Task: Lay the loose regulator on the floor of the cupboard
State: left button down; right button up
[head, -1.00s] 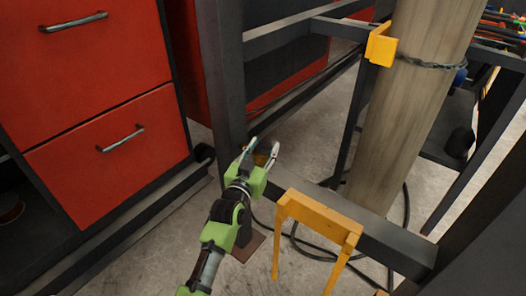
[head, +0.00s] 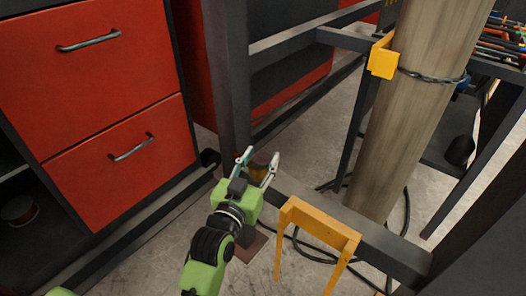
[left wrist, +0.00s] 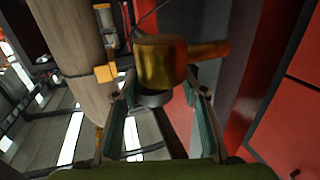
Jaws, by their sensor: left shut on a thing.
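The loose regulator, a brass-coloured rounded body with a side stub (left wrist: 165,62), is between the fingers of my left gripper (left wrist: 160,105) in the left wrist view. A dark open compartment, perhaps the cupboard (head: 22,180), shows at the left edge beside the red drawers. Most of its inside is cut off. My right gripper is not in view.
Red drawers (head: 118,165) with metal handles stand at left. A dark metal frame (head: 390,250) with a yellow bracket (head: 322,226) lies right of my gripper. A leaning wooden post (head: 405,130) and black cable (head: 300,240) are beyond. A round item (head: 20,208) sits in the compartment.

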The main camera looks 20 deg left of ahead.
pick_arm(q)
jog(key=shift+s+d+r, duration=0.1)
jog(key=shift+s+r, duration=0.2)
jog(key=shift+s, duration=0.2)
jog(key=shift+s+r, duration=0.25)
jog(key=shift+s, duration=0.2)
jog(key=shift+s+f, duration=0.1)
jog(key=shift+s, duration=0.25)
jog(key=s+a, duration=0.1)
jog(key=s, duration=0.8)
notch_tip(320, 180, up, 18)
jog(key=p, duration=1.8)
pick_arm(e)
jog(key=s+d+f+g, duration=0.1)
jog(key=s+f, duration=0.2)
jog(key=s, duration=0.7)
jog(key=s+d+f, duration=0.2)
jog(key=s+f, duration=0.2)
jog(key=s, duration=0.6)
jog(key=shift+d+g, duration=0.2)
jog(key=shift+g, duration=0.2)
pick_arm(q)
jog(key=s+f, duration=0.2)
jog(key=s, duration=0.6)
jog(key=shift+f+y, duration=0.3)
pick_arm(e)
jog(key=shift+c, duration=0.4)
